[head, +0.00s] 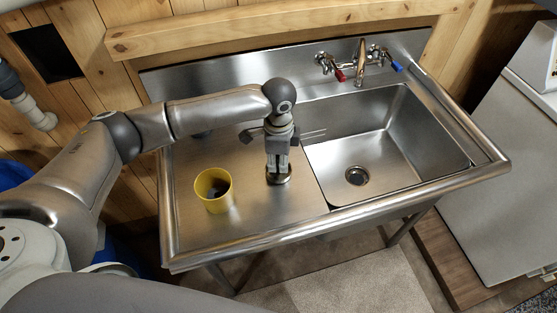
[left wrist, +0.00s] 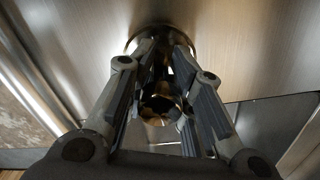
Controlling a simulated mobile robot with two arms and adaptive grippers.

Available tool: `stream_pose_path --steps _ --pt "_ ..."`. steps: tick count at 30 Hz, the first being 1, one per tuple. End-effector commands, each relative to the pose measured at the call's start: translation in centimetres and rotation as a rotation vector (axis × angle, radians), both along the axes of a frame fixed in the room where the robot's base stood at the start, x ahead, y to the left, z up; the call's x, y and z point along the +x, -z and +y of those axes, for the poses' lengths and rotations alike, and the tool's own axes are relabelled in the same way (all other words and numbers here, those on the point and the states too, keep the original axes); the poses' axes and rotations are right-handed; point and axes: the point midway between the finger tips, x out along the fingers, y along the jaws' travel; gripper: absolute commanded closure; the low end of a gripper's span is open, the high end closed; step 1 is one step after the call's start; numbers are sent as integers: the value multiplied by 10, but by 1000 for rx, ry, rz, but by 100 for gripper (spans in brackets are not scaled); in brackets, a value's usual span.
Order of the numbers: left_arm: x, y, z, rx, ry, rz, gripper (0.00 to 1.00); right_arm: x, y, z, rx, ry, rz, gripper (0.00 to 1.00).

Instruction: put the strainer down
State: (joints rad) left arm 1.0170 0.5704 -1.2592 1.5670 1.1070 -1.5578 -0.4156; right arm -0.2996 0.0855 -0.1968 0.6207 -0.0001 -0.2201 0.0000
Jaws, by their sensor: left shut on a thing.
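My left gripper (head: 279,167) points straight down over the drainboard (head: 235,225) to the left of the sink basin. It is shut on the strainer (head: 279,179), a small round shiny metal piece under the fingertips. In the left wrist view the strainer (left wrist: 160,107) shows between the two fingers of my left gripper (left wrist: 163,95), which partly hide it. It is at or very close to the steel surface; I cannot tell whether it touches. My right gripper is not in view.
A yellow cup (head: 214,190) with something dark inside stands on the drainboard to the left of the gripper. The sink basin (head: 390,140) with its drain (head: 357,176) lies to the right. The faucet (head: 360,65) is at the back. The drainboard in front is clear.

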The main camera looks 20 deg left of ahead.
Motion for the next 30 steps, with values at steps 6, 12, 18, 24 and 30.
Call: stream_pose_path --steps 6,12,18,24,30 --pt "1 6 0 0 0 -3 100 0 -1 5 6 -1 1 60" --pt "0 9 0 -2 -1 -1 100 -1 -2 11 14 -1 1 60" --pt "0 8 0 -1 -1 -2 56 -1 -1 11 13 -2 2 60" --pt "0 8 0 -1 0 -2 56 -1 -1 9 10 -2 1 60" --pt "1 1 0 -2 0 -6 56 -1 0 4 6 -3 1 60"
